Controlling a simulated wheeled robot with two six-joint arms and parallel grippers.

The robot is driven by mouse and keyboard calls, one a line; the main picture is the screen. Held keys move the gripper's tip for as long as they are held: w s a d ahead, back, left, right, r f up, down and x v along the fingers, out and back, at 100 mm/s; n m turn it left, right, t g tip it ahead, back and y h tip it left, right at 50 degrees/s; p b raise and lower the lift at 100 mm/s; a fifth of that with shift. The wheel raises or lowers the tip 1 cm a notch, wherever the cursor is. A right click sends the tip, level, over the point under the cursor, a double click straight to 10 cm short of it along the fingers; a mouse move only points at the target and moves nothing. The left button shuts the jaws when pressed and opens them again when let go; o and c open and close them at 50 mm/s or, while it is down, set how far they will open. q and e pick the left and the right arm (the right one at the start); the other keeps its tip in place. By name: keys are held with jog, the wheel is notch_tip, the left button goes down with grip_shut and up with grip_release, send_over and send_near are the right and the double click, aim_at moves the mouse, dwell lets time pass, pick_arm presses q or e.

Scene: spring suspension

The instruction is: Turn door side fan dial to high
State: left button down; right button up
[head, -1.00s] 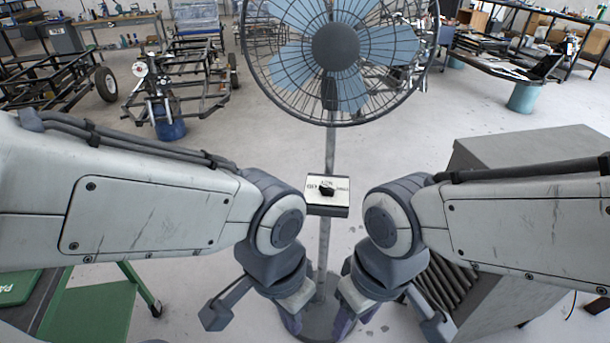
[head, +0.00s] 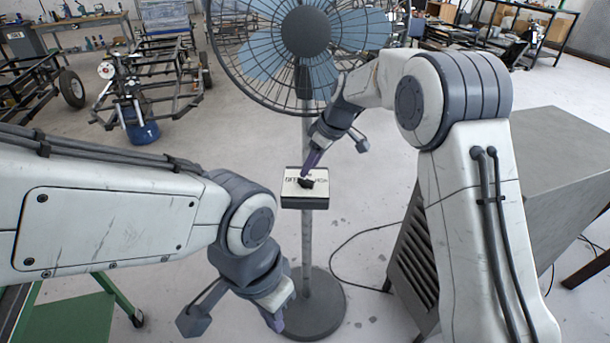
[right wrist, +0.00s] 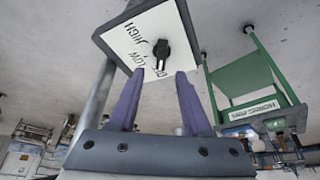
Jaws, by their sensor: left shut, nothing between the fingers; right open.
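The fan's control box (head: 305,200) sits on the pole, with a white top face and a black dial knob (head: 306,183). In the right wrist view the knob (right wrist: 161,49) stands beside the labels HIGH and LOW; a third label is partly hidden by a finger. I cannot tell which label the knob points at. My right gripper (head: 310,163) is open just above the box. My left gripper (head: 275,322) is shut and empty, low beside the pole.
The fan's caged head (head: 306,34) rises behind the box, and its round base (head: 315,305) stands on the floor. A grey louvred cabinet (head: 560,160) is at right. A green frame (head: 70,320) is at lower left. A cable lies on the floor between base and cabinet.

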aim_at(305, 179)
jog(key=x, duration=0.5)
grip_shut()
